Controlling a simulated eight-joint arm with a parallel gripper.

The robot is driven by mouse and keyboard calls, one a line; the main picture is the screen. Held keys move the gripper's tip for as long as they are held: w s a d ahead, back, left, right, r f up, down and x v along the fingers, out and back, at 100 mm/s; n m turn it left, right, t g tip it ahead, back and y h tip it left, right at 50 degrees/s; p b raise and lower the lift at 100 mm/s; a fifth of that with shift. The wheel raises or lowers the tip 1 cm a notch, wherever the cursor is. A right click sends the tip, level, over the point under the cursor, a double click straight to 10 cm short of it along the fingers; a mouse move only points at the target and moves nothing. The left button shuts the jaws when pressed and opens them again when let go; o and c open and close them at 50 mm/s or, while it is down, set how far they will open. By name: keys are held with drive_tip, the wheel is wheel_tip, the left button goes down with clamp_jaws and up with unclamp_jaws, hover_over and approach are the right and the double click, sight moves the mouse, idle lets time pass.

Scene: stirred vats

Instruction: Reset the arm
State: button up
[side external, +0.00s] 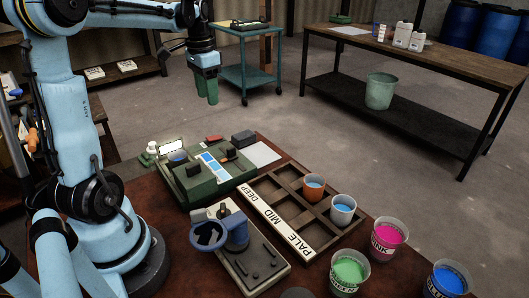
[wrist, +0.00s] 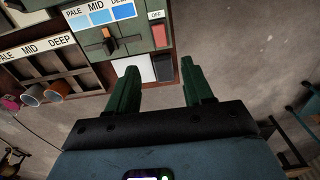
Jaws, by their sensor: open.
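My gripper (side external: 206,88) is raised in the air above the far side of the work table, pointing down. Its green fingers also show in the wrist view (wrist: 161,92), spread apart with nothing between them. The table top lies well below the fingers in the side view. My gripper touches none of the things on the table.
A green machine (side external: 205,179) with blue swatches stands on the table (side external: 172,240). A wooden rack labelled PALE, MID, DEEP (side external: 267,216) holds two cups. A grey device with a blue ring (side external: 208,236) and pink, green and blue buckets stand nearer.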

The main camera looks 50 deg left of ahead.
drive_tip(key=s+d+f+t, duration=0.1)
drive_tip(key=d+t, duration=0.2)
drive_tip(key=d, duration=0.9)
drive_tip(key=s+d+f+t, duration=0.2)
drive_tip(key=d+t, duration=0.1)
drive_tip(key=d, duration=0.9)
drive_tip(key=shift+t, duration=0.4)
